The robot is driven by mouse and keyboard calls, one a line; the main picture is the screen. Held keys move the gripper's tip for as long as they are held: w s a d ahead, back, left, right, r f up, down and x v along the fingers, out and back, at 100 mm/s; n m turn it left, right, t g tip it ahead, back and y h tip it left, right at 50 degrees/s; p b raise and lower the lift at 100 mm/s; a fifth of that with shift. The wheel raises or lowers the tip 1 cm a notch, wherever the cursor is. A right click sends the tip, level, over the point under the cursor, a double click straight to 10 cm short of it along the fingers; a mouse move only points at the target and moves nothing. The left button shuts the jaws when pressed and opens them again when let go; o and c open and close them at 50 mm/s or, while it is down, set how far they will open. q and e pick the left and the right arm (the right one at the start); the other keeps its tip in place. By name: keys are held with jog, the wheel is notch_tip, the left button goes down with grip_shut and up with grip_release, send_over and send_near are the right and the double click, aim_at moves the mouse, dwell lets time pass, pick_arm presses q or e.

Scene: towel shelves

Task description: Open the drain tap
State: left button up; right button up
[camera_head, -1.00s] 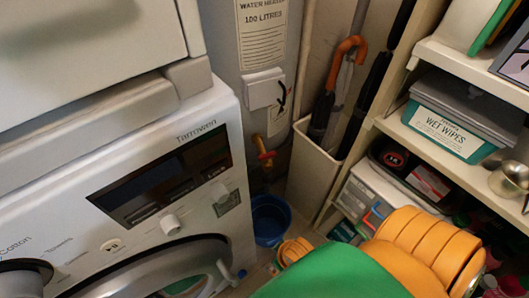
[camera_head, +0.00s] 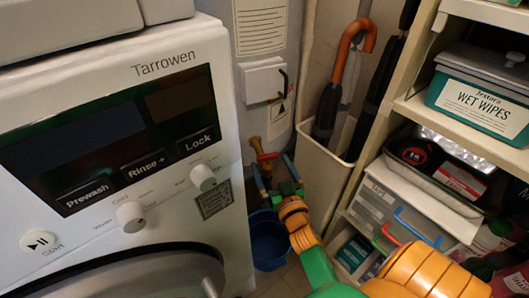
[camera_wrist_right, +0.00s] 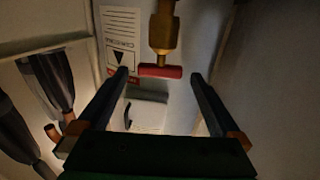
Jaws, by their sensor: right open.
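The drain tap (camera_head: 262,150) is brass and sits low on the front of the white water heater (camera_head: 292,40). In the right wrist view its brass body (camera_wrist_right: 163,32) ends in a red bar handle (camera_wrist_right: 160,71), which lies crosswise. My right gripper (camera_head: 271,163) is open and reaches in just below the tap. In the wrist view its two dark fingers (camera_wrist_right: 160,75) stand either side of the red handle, with a gap at each end. Whether the fingertips are level with the handle in depth is hard to tell. My left gripper is out of view.
A blue bucket (camera_head: 268,242) stands on the floor below the tap. The washing machine (camera_head: 225,215) is close on the left. A white umbrella stand (camera_head: 316,168) holding umbrellas is on the right, beside shelves (camera_head: 420,118) with boxes.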

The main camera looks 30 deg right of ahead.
aim_at(266, 155)
jog(key=b+x, duration=0.1)
jog(key=x, duration=0.5)
jog(key=shift+f, duration=0.15)
jog(key=shift+w, duration=0.2)
jog(key=c, duration=1.2)
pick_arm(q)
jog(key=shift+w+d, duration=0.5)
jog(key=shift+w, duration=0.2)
pick_arm(e)
jog(key=shift+c, duration=0.2)
